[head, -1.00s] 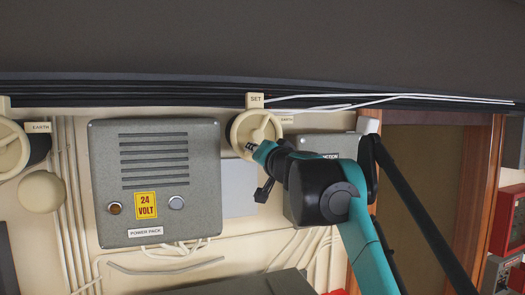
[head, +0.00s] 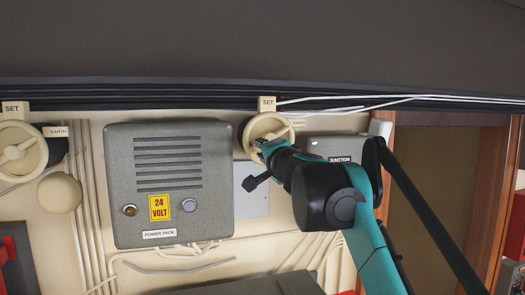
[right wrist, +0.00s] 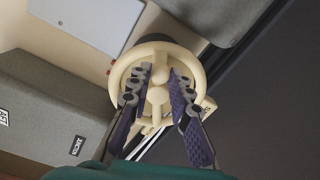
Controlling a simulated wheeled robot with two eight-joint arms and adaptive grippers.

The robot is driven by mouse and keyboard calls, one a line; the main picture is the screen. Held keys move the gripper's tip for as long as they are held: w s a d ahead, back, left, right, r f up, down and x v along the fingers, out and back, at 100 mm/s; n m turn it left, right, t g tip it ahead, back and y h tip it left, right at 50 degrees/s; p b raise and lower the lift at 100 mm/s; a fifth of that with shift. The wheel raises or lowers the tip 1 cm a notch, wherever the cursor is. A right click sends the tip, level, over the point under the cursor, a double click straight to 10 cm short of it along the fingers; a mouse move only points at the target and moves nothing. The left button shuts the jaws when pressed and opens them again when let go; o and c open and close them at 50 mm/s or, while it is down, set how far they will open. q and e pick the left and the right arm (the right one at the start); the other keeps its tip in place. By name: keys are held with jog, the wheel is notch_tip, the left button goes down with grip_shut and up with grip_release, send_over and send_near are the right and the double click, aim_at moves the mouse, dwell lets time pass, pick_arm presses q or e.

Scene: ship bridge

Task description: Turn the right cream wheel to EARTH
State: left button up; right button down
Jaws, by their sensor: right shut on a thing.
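The right cream wheel (head: 249,131) is on the wall, with a SET label (head: 267,102) above it and an EARTH label (head: 299,123) to its right. My right gripper (head: 262,146) reaches it from the lower right and hides part of its face. In the right wrist view the wheel (right wrist: 158,95) is close, and the two dark padded fingers of my right gripper (right wrist: 161,73) are shut on its central bar, one on each side of the hub. The exact contact is partly hidden. My left gripper is not in view.
A grey power pack box (head: 168,215) stands left of the wheel and a grey junction box (head: 330,148) to its right. Another cream wheel (head: 20,150) with its own labels is at the far left. White cables (head: 360,107) run above, and a wood-framed doorway (head: 435,190) is at right.

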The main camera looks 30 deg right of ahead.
dwell(0.3)
jog(key=c, duration=1.5)
grip_release()
jog(key=shift+o, duration=0.7)
jog(key=shift+w, duration=0.1)
jog(key=v, duration=1.2)
jog(key=shift+f, duration=0.1)
